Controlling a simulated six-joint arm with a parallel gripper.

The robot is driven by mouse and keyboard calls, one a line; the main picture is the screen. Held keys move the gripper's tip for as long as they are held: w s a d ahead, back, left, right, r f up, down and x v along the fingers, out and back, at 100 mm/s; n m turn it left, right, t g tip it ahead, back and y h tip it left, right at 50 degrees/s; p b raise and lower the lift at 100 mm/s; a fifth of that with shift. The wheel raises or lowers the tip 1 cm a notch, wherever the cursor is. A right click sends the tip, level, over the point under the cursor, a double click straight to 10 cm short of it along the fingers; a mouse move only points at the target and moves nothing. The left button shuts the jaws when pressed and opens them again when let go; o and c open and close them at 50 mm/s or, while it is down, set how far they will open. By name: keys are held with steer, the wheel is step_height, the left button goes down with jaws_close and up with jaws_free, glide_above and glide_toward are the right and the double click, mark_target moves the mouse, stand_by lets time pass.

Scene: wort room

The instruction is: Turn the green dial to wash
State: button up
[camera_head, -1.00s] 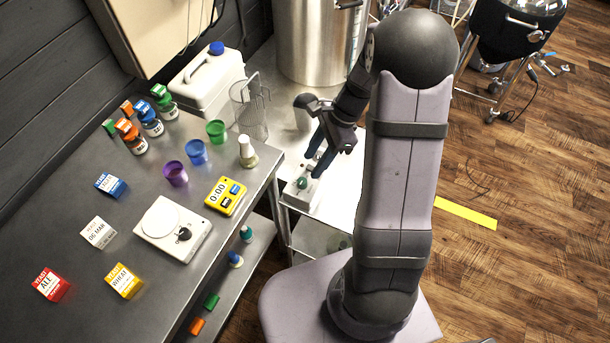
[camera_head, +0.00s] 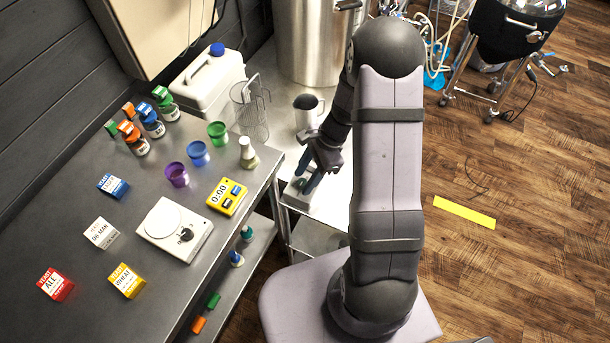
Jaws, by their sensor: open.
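I cannot make out the dial's setting or any wash mark, nor whether the fingers touch the dial.
A mug (camera_head: 307,112), a wire basket (camera_head: 249,112) and a large steel pot (camera_head: 311,45) stand behind my gripper. The dark workbench (camera_head: 75,225) at left holds a yellow timer (camera_head: 227,196), a white scale (camera_head: 172,230), cups, bottles and boxes.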

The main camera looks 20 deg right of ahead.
steer(key=shift+a+f, duration=0.1)
steer(key=shift+f, duration=0.1)
jaws_close()
steer(key=shift+w+n+g, duration=0.1)
steer(key=shift+n+g, duration=0.2)
steer(key=shift+n, duration=0.3)
jaws_free()
steer(key=shift+r, duration=0.1)
